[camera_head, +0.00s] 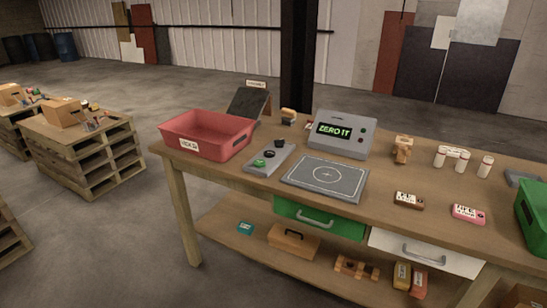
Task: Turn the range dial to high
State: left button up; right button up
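A narrow grey control panel (254,171) lies on the wooden workbench, between the red bin and the flat grey plate. It carries a black knob (279,143) at its far end, a smaller dark control (268,153) in the middle and a green button (259,163) nearer the front. Labels and the knob's pointer are too small to read, so I cannot tell the dial's setting. Behind the plate, a grey display unit (352,144) shows "ZERO IT" in green. Neither of my grippers is in view.
The red bin (190,146) stands left of the panel, and the grey plate (300,177) with a circle lies right. Small labelled items, white cylinders (485,166) and a green bin (529,228) occupy the right. A green drawer (319,216) and a white drawer (425,251) sit below.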

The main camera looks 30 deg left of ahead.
aim_at(279, 144)
jog(key=i+j, duration=0.15)
jog(key=j, duration=0.3)
jog(key=i+j, duration=0.1)
jog(key=j, duration=0.35)
jog(key=i+j, duration=0.15)
jog(key=j, duration=0.25)
